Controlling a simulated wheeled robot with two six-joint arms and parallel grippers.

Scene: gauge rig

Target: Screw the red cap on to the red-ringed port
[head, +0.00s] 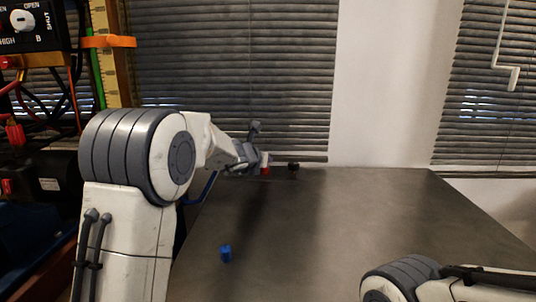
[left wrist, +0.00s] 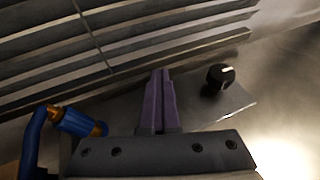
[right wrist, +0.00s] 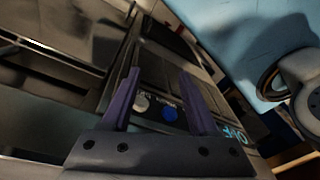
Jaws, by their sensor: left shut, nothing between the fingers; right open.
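My left gripper (left wrist: 161,72) is shut with nothing between its fingers. In the head view it (head: 252,157) is at the far left part of the table. A small red piece with white below it (head: 265,164) shows right beside the fingers. I cannot tell whether it is the red cap or the red-ringed port. No red shows in the left wrist view. My right gripper (right wrist: 159,73) is open and empty in its wrist view; the head view shows only part of its arm at the bottom right.
A black knob (left wrist: 220,77) stands on a grey plate right of the left fingers; it also shows in the head view (head: 293,167). A blue cylinder (head: 225,253) stands on the grey table (head: 350,225). Window blinds (head: 235,70) are behind. The table's middle and right are clear.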

